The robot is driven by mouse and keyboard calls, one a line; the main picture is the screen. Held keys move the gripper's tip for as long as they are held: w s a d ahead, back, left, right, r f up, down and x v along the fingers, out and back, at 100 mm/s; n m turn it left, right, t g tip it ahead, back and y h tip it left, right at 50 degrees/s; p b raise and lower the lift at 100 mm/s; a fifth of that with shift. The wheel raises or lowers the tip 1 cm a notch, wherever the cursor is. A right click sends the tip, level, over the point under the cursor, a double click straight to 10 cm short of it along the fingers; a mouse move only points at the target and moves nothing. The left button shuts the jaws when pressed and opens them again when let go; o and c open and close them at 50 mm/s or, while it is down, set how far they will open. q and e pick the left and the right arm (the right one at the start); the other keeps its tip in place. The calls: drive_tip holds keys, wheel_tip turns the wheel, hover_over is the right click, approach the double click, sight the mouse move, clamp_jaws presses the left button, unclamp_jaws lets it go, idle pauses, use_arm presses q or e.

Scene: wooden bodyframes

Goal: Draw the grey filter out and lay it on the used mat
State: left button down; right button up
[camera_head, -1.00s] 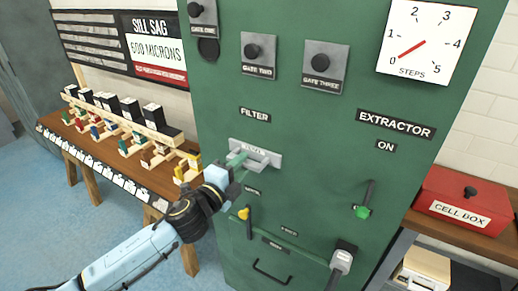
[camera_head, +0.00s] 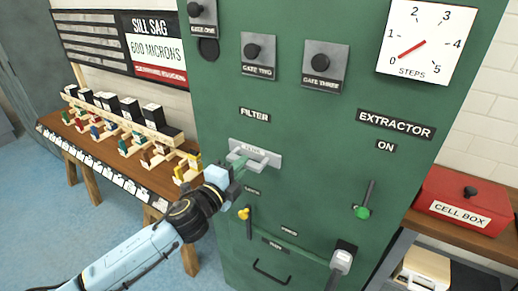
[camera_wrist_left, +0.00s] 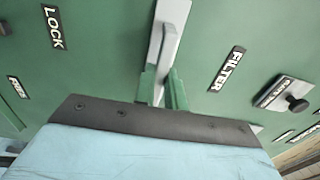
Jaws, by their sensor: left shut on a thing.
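The grey filter (camera_head: 269,157) is a pale grey plate with a handle, set in the green cabinet front under the FILTER label. It also shows in the left wrist view (camera_wrist_left: 174,22), running up from between my fingers. My left gripper (camera_head: 240,161) is at the left part of the filter; its green fingers also show in the left wrist view (camera_wrist_left: 161,90), shut on the filter's handle. The filter still sits against the cabinet front. I cannot make out the used mat. My right gripper is not in view.
The green cabinet carries knobs (camera_head: 320,62), a yellow-tipped lever (camera_head: 244,213), a green-tipped lever (camera_head: 363,211) and a lower handle (camera_head: 271,271). A wooden bench (camera_head: 70,131) with coloured blocks stands left. A red cell box (camera_head: 466,199) stands right.

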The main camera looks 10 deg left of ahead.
use_arm(q)
drive_tip(key=shift+s+a, duration=0.25)
drive_tip(key=shift+s, duration=0.45)
drive_tip(key=v, duration=1.1)
drive_tip(key=shift+s+p, duration=0.25)
drive_tip(key=shift+p, duration=0.1)
idle(1.2)
